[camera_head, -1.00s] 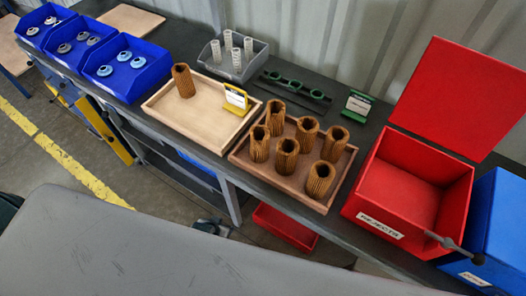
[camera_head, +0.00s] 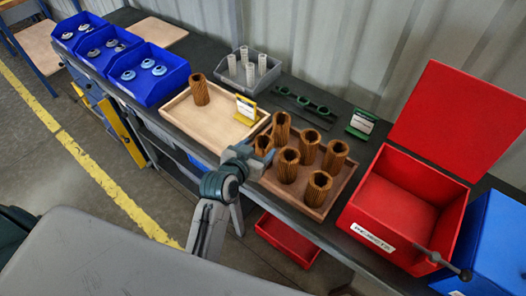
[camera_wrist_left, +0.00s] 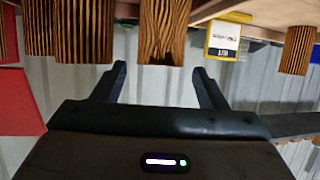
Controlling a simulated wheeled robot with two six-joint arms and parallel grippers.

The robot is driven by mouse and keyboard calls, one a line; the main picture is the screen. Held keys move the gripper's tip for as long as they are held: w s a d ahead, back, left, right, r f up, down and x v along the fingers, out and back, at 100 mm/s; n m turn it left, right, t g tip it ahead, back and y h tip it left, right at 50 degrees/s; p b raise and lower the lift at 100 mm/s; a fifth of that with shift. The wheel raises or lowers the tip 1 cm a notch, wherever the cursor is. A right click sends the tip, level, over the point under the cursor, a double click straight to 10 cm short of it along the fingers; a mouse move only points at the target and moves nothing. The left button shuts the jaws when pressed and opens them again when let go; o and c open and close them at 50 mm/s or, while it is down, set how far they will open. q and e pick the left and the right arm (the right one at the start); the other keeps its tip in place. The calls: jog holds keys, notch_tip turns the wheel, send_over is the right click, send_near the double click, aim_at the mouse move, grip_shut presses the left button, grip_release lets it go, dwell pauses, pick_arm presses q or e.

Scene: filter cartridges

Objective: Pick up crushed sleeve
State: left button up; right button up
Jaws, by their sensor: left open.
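Several brown pleated sleeves stand upright in a brown wooden tray (camera_head: 330,205) in the head view. The sleeve nearest my left gripper (camera_head: 256,159) is partly hidden behind it in the head view; its visible top (camera_head: 263,143) is near the tray's left side. In the left wrist view, a sleeve with an uneven, pinched-looking outline (camera_wrist_left: 165,30) shows ahead, roughly in line with the gap between my open fingers (camera_wrist_left: 159,72). It appears to be the crushed one. The fingers are empty and I see no contact. My right gripper is out of view.
A pale tray (camera_head: 205,122) with one sleeve (camera_head: 200,90) and a yellow-framed sign (camera_head: 246,110) lies to the left. An open red rejects box (camera_head: 372,238) stands right, beside a blue box (camera_head: 497,240). A grey bin (camera_head: 238,80) and green-ringed rack (camera_head: 303,103) are behind.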

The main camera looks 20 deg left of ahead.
aim_at(266, 139)
pick_arm(q)
jog(key=shift+x, duration=0.85)
jog(key=shift+w+d+f+p, duration=0.15)
jog(key=shift+w+p, duration=0.4)
jog(key=shift+w, duration=0.05)
jog(key=x, duration=0.1)
jog(key=p+x, duration=0.1)
jog(key=x, duration=0.1)
jog(key=shift+w+f, duration=0.1)
jog(key=shift+w, duration=0.05)
jog(key=shift+w+f, duration=0.25)
jog(key=shift+w, duration=0.1)
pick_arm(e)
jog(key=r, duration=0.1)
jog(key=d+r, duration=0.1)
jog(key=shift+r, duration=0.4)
pick_arm(q)
jog(key=c, duration=0.8)
jog(key=shift+o, duration=0.2)
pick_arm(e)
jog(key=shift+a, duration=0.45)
